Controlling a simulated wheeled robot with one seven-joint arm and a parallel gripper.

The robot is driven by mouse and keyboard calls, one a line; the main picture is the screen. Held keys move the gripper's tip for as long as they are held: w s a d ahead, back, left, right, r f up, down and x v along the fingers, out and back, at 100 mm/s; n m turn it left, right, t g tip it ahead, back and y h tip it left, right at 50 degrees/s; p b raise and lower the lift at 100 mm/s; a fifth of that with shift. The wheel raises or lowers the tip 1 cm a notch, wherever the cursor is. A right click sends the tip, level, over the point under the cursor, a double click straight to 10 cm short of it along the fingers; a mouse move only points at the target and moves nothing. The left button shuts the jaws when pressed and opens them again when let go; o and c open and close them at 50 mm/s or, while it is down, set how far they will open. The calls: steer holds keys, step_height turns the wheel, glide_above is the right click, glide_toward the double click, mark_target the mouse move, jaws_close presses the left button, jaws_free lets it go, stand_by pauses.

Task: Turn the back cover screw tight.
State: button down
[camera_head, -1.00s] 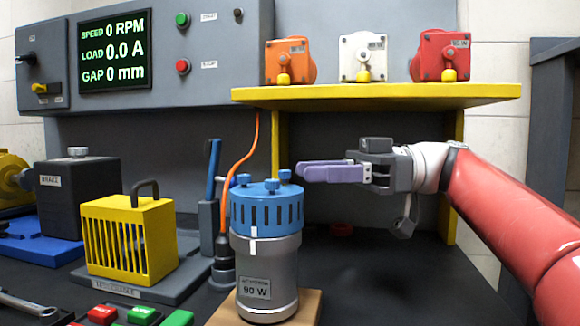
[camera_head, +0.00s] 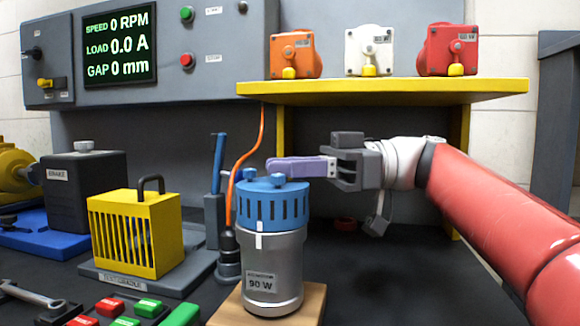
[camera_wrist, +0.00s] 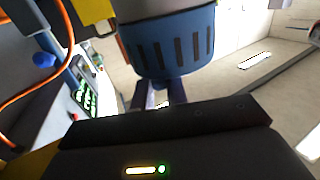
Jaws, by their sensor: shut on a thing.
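The grey 90 W motor (camera_head: 271,262) stands upright on a wooden block, with a slotted blue cover (camera_head: 272,207) on top. Two blue screw heads show on the cover, one at the left (camera_head: 249,174) and one at the front (camera_head: 278,180). The back screw is hidden by my gripper's lavender fingers (camera_head: 275,167), which reach over the cover from the right. My gripper is shut on that screw. In the wrist view the fingers (camera_wrist: 160,92) run behind the blue cover's rim, and the grip itself is hidden.
A yellow shelf (camera_head: 385,93) carrying orange, white and red motors is above my arm. An orange cable (camera_head: 244,160), a blue-handled tool (camera_head: 218,160) and a yellow cage (camera_head: 134,232) stand left of the motor. The bench right of it is mostly clear.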

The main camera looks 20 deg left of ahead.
steer(key=shift+f+b, duration=0.15)
steer(key=shift+b, duration=0.3)
steer(key=m+t+b, duration=0.1)
steer(key=m+t+y+b, duration=0.1)
steer(key=b, duration=0.1)
steer(key=shift+f+t, duration=0.2)
steer(key=shift+t, duration=0.2)
steer(key=m+t+b, duration=0.1)
steer(key=t+b, duration=0.1)
steer(key=m+t+y+b, duration=0.1)
steer(key=m+t+b, duration=0.1)
steer(key=t+b, duration=0.1)
steer(key=shift+s+y, duration=0.1)
steer(key=shift+y, duration=0.2)
steer(key=m+t, duration=0.1)
steer(key=m+t+b, duration=0.1)
steer(key=t, duration=0.1)
steer(key=m+t+b, duration=0.1)
steer(key=t, duration=0.1)
steer(key=shift+r+m, duration=0.25)
steer(key=shift+m, duration=0.15)
steer(key=shift+r+m+t+h, duration=0.1)
steer(key=shift+m+t+h, duration=0.65)
steer(key=shift+t, duration=0.6)
steer(key=shift+r+m+t+h, duration=0.1)
steer(key=shift+m+t+h, duration=0.35)
steer(key=shift+m+t, duration=0.7)
steer(key=shift+t+h, duration=0.3)
steer(key=shift+t, duration=0.3)
